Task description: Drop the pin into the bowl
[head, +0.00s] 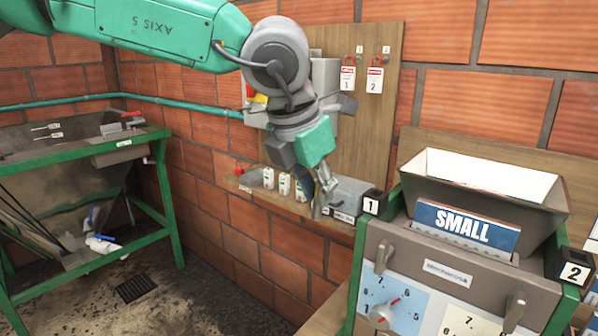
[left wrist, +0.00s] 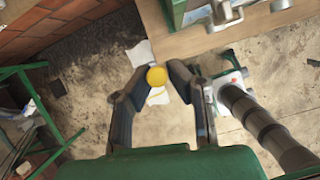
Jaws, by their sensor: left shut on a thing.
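My left gripper (head: 322,205) hangs fingers down in front of the wooden board in the head view. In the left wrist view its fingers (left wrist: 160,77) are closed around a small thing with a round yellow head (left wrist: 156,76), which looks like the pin. The pin is not distinct in the head view. A grey open metal container (head: 352,188), which may be the bowl, sits on the shelf just behind and right of the fingertips; the fingers hide part of it. I cannot tell whether the pin is over it. My right gripper is not in view.
The wooden board (head: 385,110) carries hanging red-and-white lock tags (head: 347,78). A hopper machine labelled SMALL (head: 461,229) stands close at right. A green-framed bench (head: 80,155) stands at left, with open floor between.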

